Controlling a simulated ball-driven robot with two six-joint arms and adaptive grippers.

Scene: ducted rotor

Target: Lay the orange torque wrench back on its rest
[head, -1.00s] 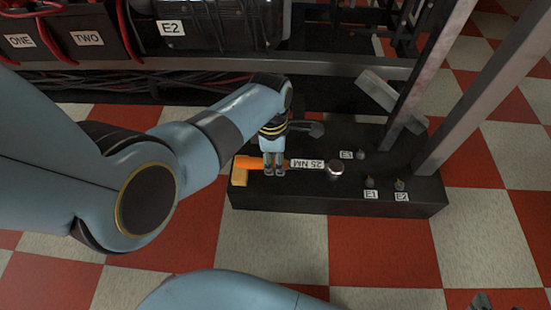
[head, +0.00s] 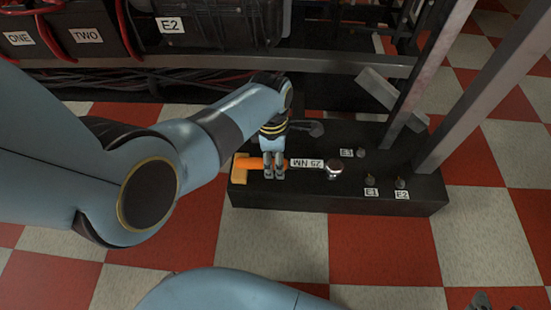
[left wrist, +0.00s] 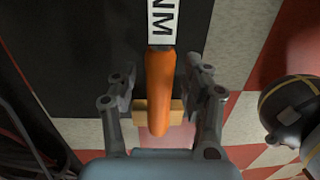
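The orange torque wrench has an orange handle (head: 247,163), a white "25 NM" label (head: 307,163) and a round metal head (head: 334,167). It lies lengthwise above the black plinth, handle to the left. A tan block (head: 239,177), seemingly its rest, is under the handle end; the left wrist view shows the handle (left wrist: 158,85) crossing this block (left wrist: 178,110). My left gripper (head: 273,173) is around the handle. In the left wrist view its fingers (left wrist: 161,95) stand apart with gaps on both sides. The contact under the head is hard to see. Part of my right gripper (head: 480,301) shows at the bottom right edge.
The black plinth (head: 320,198) carries small studs labelled E1 (head: 371,192) and E2 (head: 402,195) right of the wrench. Grey metal struts (head: 480,95) rise at its right. The checkered floor in front is clear.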

